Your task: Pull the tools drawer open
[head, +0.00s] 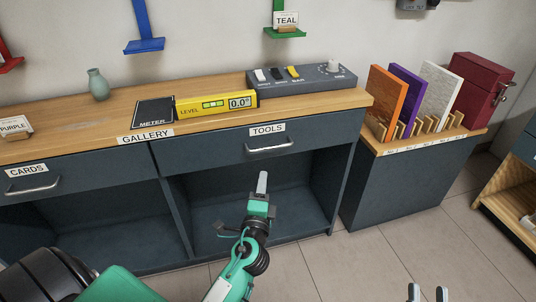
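The tools drawer (318,133) is the dark blue-grey front under the right part of the wooden counter. It looks closed, about flush with the cabinet. It has a white TOOLS label (267,128) and a silver bar handle (270,147). My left gripper (262,182) points up just below the handle in the picture, with a visible gap between them. Its fingers show edge-on as one pale strip, so its opening cannot be judged. My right gripper (428,293) shows only as two fingertips at the bottom edge, apart with nothing seen between them.
A cards drawer (65,182) is at left. Below the tools drawer is an open cubby (215,200). On the counter (125,101) are a yellow level (215,103), a black meter (153,113) and a grey switch bar (310,80). A lower cabinet (400,188) stands right; floor (370,260) is clear.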

